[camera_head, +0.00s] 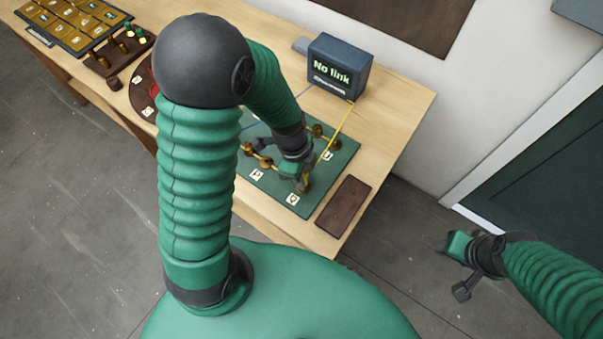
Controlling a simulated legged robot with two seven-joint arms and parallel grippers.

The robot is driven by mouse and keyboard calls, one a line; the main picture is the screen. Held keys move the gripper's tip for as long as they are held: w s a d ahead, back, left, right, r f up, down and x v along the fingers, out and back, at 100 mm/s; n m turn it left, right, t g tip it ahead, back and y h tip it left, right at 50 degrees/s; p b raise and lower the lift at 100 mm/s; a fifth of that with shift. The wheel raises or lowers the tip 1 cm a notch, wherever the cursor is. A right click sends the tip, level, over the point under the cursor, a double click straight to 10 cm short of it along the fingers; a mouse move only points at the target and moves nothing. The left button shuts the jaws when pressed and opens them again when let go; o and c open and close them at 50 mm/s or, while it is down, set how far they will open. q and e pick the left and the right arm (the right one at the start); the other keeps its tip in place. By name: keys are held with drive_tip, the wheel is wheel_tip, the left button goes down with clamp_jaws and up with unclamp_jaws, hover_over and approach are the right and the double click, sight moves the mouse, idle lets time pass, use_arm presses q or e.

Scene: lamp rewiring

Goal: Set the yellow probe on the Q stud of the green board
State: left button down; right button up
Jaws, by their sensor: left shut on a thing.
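The green board (272,184) lies on the wooden table, with brass studs and small white letter labels. The Q label (292,199) is at its near corner. My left gripper (300,184) is low over the board just behind that label, shut on the yellow probe (306,181). A yellow lead (337,130) runs from the probe up to the meter. The gripper largely hides the probe and the Q stud, so I cannot tell whether the tip touches the stud. My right gripper (463,268) is open and empty, off the table at the right.
The dark meter (339,66) behind the board reads "No link". A brown block (343,205) lies right of the board. A red disc (142,92), a wooden stand (120,55) and a tray of gold tiles (72,22) are at the left. My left arm hides part of the table.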

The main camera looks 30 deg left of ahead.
use_arm(q)
drive_tip(key=shift+d, duration=0.2)
drive_tip(key=shift+f, duration=0.1)
drive_tip(key=shift+a+f, duration=0.2)
drive_tip(key=shift+f, duration=0.1)
drive_tip(key=shift+f+b, duration=0.25)
drive_tip(key=shift+b, duration=0.25)
drive_tip(key=c, duration=1.1)
unclamp_jaws()
drive_tip(key=shift+d+r, duration=0.1)
drive_tip(key=shift+c, duration=0.2)
wheel_tip(320, 180, up, 16)
drive_tip(key=a, duration=0.2)
drive_tip(key=shift+s+a+r+p, duration=0.15)
drive_tip(key=shift+a+r+p, duration=0.1)
drive_tip(key=shift+p, duration=0.2)
